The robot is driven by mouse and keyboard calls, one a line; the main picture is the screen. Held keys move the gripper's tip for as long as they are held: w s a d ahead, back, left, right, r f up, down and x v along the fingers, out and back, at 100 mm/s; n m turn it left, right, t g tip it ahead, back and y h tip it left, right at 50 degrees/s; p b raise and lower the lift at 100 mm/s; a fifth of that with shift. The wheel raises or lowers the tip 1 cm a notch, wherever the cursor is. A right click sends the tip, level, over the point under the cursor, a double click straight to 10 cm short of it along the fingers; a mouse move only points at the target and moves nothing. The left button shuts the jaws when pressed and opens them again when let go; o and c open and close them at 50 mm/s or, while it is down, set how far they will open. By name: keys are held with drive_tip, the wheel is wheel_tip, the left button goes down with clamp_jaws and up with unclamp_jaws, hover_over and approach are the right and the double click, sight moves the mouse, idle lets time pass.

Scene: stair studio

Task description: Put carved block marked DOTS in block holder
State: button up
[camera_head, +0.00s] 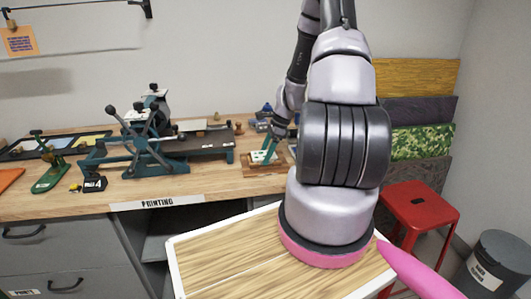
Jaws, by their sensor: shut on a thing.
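My gripper (268,148) is at the far end of my arm, over the printing bench, pointing down. It is shut on a small pale block (259,156), whose marking is too small to read. The pale block is at or just above a low brown wooden piece (262,169), which may be the block holder. I cannot tell whether they touch. My arm hides part of the bench to the right of the gripper.
A teal printing press (150,140) stands to the left of the gripper. A green tool (50,178) and a small black item (94,184) lie further left. A red stool (420,208) and a grey bin (495,260) stand at right. The bench front is mostly clear.

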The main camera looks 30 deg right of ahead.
drive_tip(key=shift+f, duration=0.1)
idle(0.3)
drive_tip(key=o, duration=1.3)
drive_tip(key=shift+o, duration=0.2)
drive_tip(key=shift+r, duration=4)
